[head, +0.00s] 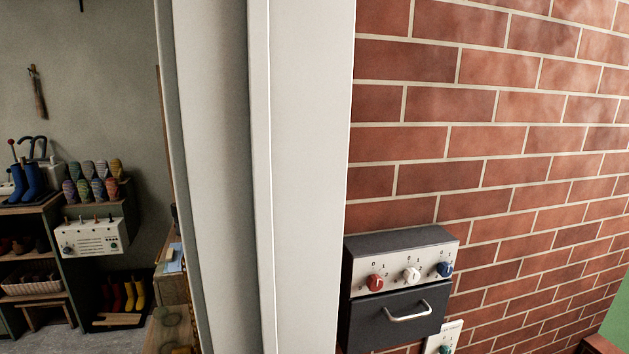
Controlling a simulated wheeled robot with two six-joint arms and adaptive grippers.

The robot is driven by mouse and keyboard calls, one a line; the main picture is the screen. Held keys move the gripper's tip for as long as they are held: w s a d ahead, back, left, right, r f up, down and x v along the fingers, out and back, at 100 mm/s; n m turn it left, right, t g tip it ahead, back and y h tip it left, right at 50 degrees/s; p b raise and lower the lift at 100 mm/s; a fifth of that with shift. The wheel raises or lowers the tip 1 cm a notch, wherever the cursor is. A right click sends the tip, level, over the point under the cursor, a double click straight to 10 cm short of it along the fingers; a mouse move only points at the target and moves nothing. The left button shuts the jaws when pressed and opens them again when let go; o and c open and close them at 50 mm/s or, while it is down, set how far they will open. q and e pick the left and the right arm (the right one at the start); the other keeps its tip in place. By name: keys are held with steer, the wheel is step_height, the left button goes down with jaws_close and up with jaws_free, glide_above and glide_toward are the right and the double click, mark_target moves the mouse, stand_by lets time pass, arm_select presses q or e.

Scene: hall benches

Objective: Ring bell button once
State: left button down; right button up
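No part that I can name for certain as the bell button shows. A white plate (451,334) with a small teal knob or button (445,349) is on the brick wall, low in the view and cut off by the bottom edge. I cannot tell whether it is the bell button. Above it and to its left is a dark grey box (395,320) with a red, a white and a blue knob and a metal handle. Neither of my grippers is in view.
A white door frame (308,170) stands between the brick wall (520,130) and a room at left. That room holds shelves with boots (32,180), colourful slippers (93,188) and a white control box (92,238). A wooden surface (172,318) is at bottom left.

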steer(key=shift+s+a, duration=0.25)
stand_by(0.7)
